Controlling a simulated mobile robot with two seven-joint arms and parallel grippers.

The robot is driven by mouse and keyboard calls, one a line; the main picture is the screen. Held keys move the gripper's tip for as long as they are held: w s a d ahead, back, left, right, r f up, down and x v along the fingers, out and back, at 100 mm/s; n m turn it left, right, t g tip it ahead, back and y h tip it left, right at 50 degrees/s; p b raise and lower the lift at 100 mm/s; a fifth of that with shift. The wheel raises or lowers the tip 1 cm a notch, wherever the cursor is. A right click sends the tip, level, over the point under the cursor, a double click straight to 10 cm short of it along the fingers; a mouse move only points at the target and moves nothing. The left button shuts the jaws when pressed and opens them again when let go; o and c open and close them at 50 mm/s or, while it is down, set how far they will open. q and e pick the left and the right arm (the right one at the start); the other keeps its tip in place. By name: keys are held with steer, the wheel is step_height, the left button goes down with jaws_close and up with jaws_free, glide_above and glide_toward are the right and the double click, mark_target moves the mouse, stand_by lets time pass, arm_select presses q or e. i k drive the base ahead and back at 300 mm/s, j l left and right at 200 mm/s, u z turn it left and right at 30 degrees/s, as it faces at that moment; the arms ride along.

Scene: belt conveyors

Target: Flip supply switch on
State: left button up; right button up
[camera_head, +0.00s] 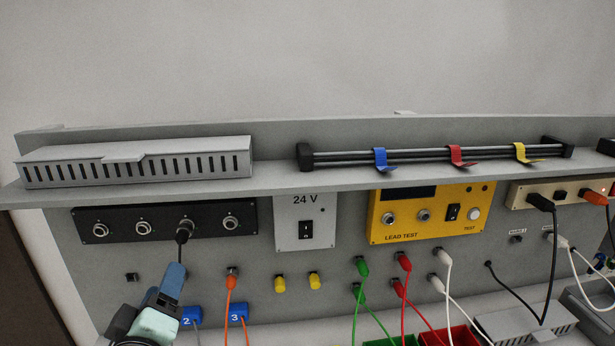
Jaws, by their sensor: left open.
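The supply panel marked 24 V (288,243) is a light grey plate on the upright board below the shelf. Its black rocker switch (306,231) sits in the middle, with a small dark dot, perhaps a lamp, to the upper right; I cannot tell its on or off position. My left gripper (164,303) is at the lower left, below and left of the panel and apart from the switch. It is open; whether anything lies between its fingers is hard to see. My right gripper is not in view.
A black socket strip (113,224) is left of the panel, with a dark plug and lead (183,234) above my gripper. A yellow LEAD TEST box (399,223) stands right. Yellow plugs (280,284) and an orange lead (230,287) are below. The shelf (275,175) overhangs.

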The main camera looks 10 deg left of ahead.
mark_target(306, 228)
steer(key=k+l, duration=0.15)
steer(key=k, duration=0.3)
steer(key=k+l, duration=0.2)
steer(key=k, duration=0.3)
